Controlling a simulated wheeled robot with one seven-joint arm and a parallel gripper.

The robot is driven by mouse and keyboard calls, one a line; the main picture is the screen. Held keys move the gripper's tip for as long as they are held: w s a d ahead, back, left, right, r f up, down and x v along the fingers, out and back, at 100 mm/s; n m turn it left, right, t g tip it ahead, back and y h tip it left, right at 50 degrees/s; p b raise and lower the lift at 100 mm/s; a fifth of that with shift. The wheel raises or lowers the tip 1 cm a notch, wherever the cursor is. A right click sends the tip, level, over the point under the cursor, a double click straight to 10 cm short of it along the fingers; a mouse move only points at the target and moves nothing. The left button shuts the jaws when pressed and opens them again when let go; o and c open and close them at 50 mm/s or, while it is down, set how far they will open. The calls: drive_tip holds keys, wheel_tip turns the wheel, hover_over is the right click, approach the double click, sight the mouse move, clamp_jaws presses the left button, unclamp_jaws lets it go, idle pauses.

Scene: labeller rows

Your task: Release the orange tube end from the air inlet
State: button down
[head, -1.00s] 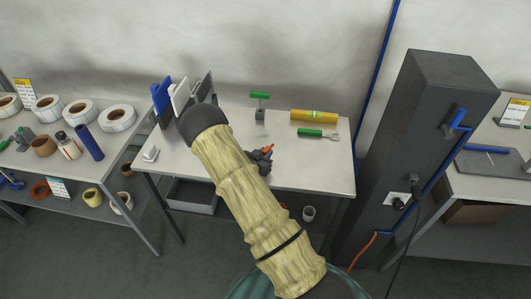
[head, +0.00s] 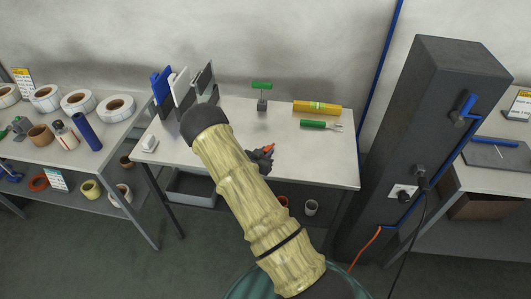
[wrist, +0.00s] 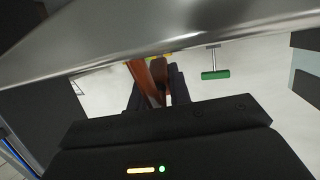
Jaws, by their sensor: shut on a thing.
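My gripper (head: 266,150) is dark and sits beyond my pale yellow arm sleeve, over the middle of the workbench (head: 325,165). A small orange piece, seemingly the orange tube end (head: 269,147), shows at its fingers. In the wrist view, orange-brown lengths (wrist: 150,82) run between the dark fingers, which are shut on them. A metal surface crosses the top of that view and hides part of them. Another stretch of orange tube (head: 364,250) hangs at the foot of the dark pillar. I cannot make out the air inlet in either view.
The dark pillar (head: 425,130) with blue pipe and a socket stands right of the bench. Upright panels (head: 183,88) stand at the left. The bench's front right is clear.

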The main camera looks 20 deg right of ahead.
drive_tip(key=shift+f, duration=0.2)
drive_tip(key=c, duration=1.2)
unclamp_jaws()
drive_tip(key=shift+a, duration=0.1)
drive_tip(key=b+v, duration=0.2)
drive_tip(key=v, duration=1.5)
drive_tip(key=shift+r, duration=0.2)
